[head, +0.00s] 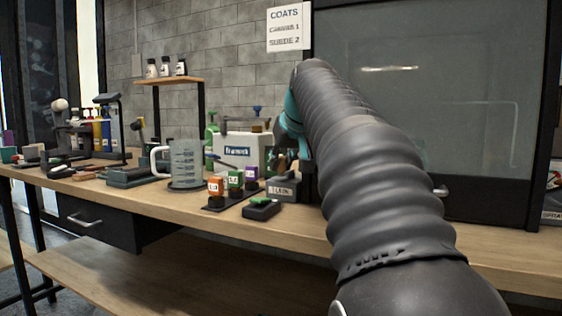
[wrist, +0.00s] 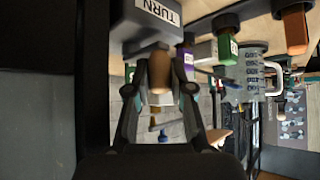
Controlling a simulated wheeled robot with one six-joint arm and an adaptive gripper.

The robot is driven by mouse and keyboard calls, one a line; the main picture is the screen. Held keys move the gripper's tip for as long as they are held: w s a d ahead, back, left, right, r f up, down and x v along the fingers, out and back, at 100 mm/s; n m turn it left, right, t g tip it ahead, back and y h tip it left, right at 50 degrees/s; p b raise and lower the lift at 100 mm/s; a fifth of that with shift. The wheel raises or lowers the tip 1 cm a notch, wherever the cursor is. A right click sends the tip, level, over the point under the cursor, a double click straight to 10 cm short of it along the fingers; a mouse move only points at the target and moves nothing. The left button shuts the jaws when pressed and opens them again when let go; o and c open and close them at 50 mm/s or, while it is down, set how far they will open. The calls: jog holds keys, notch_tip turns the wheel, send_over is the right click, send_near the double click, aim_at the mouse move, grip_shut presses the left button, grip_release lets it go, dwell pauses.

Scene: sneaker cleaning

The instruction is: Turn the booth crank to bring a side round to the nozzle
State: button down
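The booth (head: 430,90) is the large dark-framed glass cabinet on the right in the head view. The grey crank box labelled TURN (head: 284,189) stands on the bench at its left; it also shows at the top of the wrist view (wrist: 140,22). A brown crank knob (wrist: 160,72) sticks out just below the box in the wrist view. My gripper (wrist: 163,90) has its two fingers on either side of this knob, apparently touching it. In the head view my arm hides most of the gripper and crank. No shoe is clearly visible.
Orange, green and purple labelled blocks (head: 234,180) stand on a dark strip left of the crank box. A small dark pad with a green top (head: 262,208) is in front. A clear jug (head: 187,163) and a white machine (head: 240,150) stand further left and behind.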

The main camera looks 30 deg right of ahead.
jog(key=shift+a, duration=0.1)
jog(key=shift+w+a+r+m+h+p, duration=0.15)
jog(key=shift+w+m+h+p, duration=0.05)
jog(key=shift+m+h+p, duration=0.35)
jog(key=m+h+p, duration=0.1)
jog(key=w+m+g+h+p, duration=0.1)
jog(key=m, duration=0.1)
jog(key=shift+w+a+p, duration=0.25)
jog(key=shift+a+p, duration=0.1)
jog(key=m+h+p, duration=0.1)
jog(key=w+m+g+h+p, duration=0.1)
jog(key=m, duration=0.1)
jog(key=shift+w, duration=0.1)
jog(key=w+m+g+h+p, duration=0.1)
jog(key=m+g+p, duration=0.1)
jog(key=m, duration=0.1)
jog(key=shift+w+r+h, duration=0.1)
jog(key=shift+h, duration=0.15)
jog(key=shift+w+d+f+m+g+h+p, duration=0.1)
jog(key=shift+w+d+m+g+h+p, duration=0.25)
jog(key=shift+m+g+p, duration=0.55)
jog(key=shift+w+d+f+m+g+h+p, duration=0.1)
jog(key=shift+w+d+m+g+p, duration=0.35)
jog(key=shift+m+g, duration=1)
jog(key=shift+w+d+f+m+g+h+p, duration=0.1)
jog(key=shift+w+d+m+g+h+p, duration=0.35)
jog(key=shift+m, duration=1.15)
jog(key=shift+w+a+g, duration=0.1)
jog(key=shift+a+g, duration=0.1)
jog(key=shift+g, duration=0.1)
